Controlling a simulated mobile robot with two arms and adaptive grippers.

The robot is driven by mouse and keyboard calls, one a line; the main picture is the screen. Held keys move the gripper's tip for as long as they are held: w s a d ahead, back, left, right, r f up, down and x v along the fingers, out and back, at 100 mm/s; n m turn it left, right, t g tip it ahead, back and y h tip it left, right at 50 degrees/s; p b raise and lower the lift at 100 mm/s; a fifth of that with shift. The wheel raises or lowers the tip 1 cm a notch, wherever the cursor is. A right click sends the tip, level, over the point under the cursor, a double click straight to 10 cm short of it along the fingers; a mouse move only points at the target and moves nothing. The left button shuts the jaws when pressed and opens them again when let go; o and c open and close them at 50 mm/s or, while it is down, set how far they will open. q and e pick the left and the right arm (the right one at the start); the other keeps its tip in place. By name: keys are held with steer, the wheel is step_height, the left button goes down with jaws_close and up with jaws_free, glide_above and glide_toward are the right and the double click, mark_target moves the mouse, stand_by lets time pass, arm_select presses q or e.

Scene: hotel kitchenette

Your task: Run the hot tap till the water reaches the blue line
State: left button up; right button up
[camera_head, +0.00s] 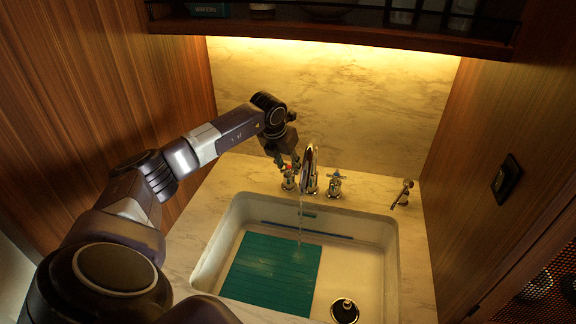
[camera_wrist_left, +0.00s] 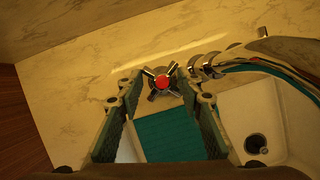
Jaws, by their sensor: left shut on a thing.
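My left gripper (camera_head: 285,168) is at the hot tap (camera_head: 289,184), left of the spout. In the left wrist view the gripper (camera_wrist_left: 160,92) has its fingers on either side of the cross handle with the red cap (camera_wrist_left: 162,82), shut on it. A thin stream of water (camera_head: 300,212) falls from the chrome spout (camera_head: 311,160) into the white sink (camera_head: 393,265). The blue line (camera_head: 306,230) runs along the sink's inner back wall. I cannot make out a water level against it. My right gripper is not in view.
A teal ribbed mat (camera_head: 270,275) lies in the sink, with a dark round drain fitting (camera_head: 344,310) beside it. The cold tap (camera_head: 334,185) and a small chrome fitting (camera_head: 402,194) stand right of the spout. A shelf (camera_head: 330,37) hangs above; wooden walls close both sides.

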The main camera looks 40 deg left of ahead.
arm_select(q)
steer(key=shift+s+d+f+n, duration=0.15)
steer(key=shift+s+f+n, duration=0.1)
steer(key=shift+f+n, duration=0.05)
steer(key=o, duration=1.2)
steer(key=shift+r, duration=0.45)
steer(key=v, duration=1.1)
steer(key=shift+r, duration=0.25)
steer(key=shift+s, duration=0.1)
